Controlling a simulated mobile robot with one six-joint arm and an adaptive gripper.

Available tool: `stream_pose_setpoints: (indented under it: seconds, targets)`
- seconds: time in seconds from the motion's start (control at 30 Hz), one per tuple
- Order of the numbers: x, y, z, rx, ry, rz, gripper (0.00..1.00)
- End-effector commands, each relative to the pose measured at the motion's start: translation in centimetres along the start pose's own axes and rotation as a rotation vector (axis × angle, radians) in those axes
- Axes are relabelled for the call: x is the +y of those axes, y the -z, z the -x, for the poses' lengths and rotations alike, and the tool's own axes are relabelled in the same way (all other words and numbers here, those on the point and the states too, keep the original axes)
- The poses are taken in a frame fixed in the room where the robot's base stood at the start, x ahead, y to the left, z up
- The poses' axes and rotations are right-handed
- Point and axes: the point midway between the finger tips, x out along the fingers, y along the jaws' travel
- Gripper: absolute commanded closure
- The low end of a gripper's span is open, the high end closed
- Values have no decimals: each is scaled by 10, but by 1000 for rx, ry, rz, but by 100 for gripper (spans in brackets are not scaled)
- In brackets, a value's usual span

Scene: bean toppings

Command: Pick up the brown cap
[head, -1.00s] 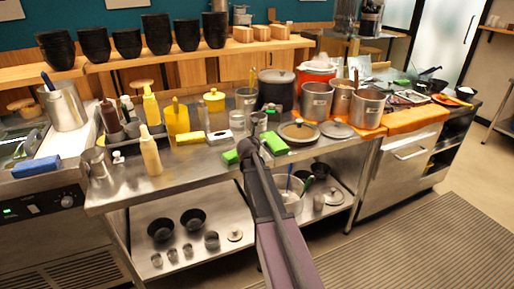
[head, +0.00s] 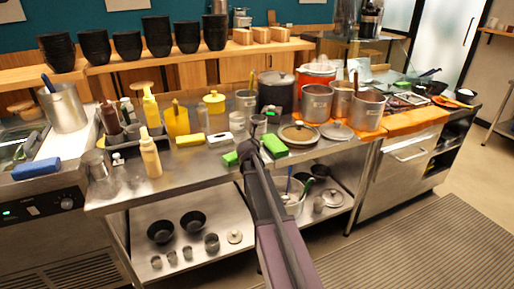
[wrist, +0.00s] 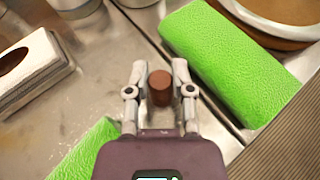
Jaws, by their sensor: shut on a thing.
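The brown cap (wrist: 160,87) is a small round brown piece, seen in the wrist view between the two fingers of my gripper (wrist: 160,95). The fingers are closed on its sides. In the head view my gripper (head: 247,150) is over the front of the steel counter, between two green sponges, and the cap is hidden there behind my arm. I cannot tell from these frames whether the cap touches the counter.
A green sponge (wrist: 232,62) lies close to the right of my gripper and another (wrist: 90,150) lies at lower left. A white dispenser box (wrist: 32,68) is at left. A lidded pan (head: 299,133) and steel pots (head: 316,102) stand to the right.

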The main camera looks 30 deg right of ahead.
Motion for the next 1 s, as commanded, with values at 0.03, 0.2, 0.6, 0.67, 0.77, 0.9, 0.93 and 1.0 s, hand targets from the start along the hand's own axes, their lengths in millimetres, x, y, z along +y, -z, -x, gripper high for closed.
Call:
stream_pose_setpoints:
  seconds: [0.03, 0.2, 0.6, 0.67, 0.77, 0.9, 0.93, 1.0]
  targets:
    - [0, 0, 0, 0, 0, 0, 84]
    - [0, 0, 0, 0, 0, 0, 84]
    - [0, -10, 4, 0, 0, 0, 84]
    - [0, -13, 5, 0, 0, 0, 84]
    - [0, -20, 8, 0, 0, 0, 84]
    - [0, -31, 13, 0, 0, 0, 84]
    - [0, -34, 14, 0, 0, 0, 84]
    - [-2, -35, 20, 0, 0, 0, 84]
